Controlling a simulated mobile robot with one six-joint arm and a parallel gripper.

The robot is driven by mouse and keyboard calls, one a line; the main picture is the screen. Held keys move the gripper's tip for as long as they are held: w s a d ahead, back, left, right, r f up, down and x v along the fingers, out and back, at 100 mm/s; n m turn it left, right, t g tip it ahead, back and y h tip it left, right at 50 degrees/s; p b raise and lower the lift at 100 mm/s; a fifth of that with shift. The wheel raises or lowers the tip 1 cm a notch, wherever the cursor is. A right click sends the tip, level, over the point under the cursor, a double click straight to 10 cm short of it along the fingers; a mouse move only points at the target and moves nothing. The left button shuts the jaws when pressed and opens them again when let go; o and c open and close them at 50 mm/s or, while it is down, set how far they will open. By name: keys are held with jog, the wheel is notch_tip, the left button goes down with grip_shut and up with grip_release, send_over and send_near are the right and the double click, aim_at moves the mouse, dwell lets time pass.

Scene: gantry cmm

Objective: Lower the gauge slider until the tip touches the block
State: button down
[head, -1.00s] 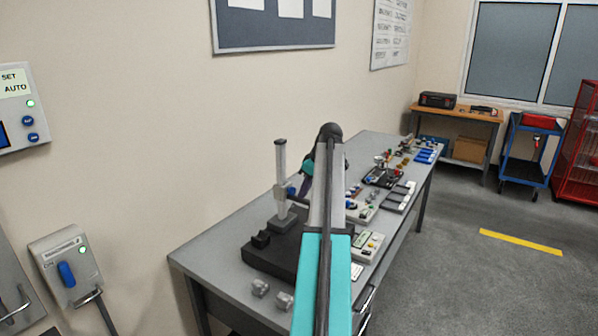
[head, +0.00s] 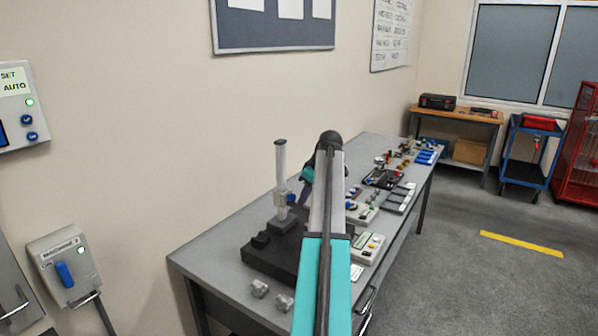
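My gripper (head: 296,199) is at the slider's right side, close to the blue part. Its fingers are too small and too hidden by my arm to tell whether they are shut on it. The tip and the spot below it are largely hidden by my arm. A small black block (head: 261,240) sits at the plate's left; I cannot tell if it is the task's block.
The grey bench (head: 215,255) runs away to the right. Small grey pieces (head: 260,288) lie at its near end. Instruments (head: 368,246) and a black tray (head: 382,178) stand right of my arm. A wall switch box (head: 66,265) hangs at left. Floor right of the bench is open.

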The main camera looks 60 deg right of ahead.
jog(key=shift+f, duration=0.75)
dwell(1.3)
jog(key=shift+r, duration=0.15)
dwell(0.3)
jog(key=shift+r+p, duration=1.45)
jog(key=shift+r, duration=1.95)
